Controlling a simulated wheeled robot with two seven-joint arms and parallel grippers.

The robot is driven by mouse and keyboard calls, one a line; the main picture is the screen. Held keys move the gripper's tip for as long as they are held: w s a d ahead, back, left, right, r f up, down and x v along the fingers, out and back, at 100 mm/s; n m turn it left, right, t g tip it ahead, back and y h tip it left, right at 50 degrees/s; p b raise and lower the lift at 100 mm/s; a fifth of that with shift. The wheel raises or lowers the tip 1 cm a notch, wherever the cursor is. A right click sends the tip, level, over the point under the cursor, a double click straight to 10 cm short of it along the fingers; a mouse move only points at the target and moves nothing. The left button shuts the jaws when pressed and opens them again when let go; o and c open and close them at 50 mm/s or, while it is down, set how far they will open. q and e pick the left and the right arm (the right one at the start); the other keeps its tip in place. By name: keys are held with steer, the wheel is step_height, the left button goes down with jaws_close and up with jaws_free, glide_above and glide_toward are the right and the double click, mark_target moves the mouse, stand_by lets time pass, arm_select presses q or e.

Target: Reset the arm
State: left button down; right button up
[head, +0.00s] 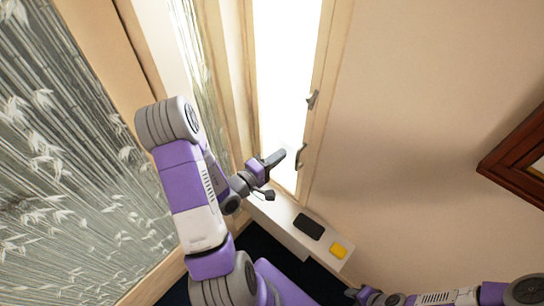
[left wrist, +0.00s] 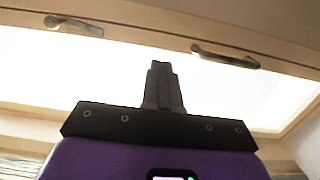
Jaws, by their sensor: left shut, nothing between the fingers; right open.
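My left arm rises from the bottom of the head view, and its gripper (head: 277,158) is in front of the lower part of the bright window. In the left wrist view, the two dark fingers of this gripper (left wrist: 161,75) are together and empty. The fingers appear between two metal window handles in that view, the left handle (left wrist: 75,25) and the right handle (left wrist: 225,56). I see no contact with either handle. My right gripper (head: 355,294) is low at the bottom edge of the head view, partly cut off; it is open.
A white ledge (head: 275,212) below the window holds a black phone-like object (head: 309,227) and a yellow block (head: 338,250). A bamboo-patterned panel (head: 60,150) stands on the left. A wooden frame (head: 515,155) hangs on the right wall; the wall between is bare.

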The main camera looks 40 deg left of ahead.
arm_select(q)
steer(key=shift+s+p, duration=1.15)
steer(key=shift+s, duration=0.3)
arm_select(e)
steer(key=shift+s+r, duration=0.1)
steer(key=shift+r, duration=1.45)
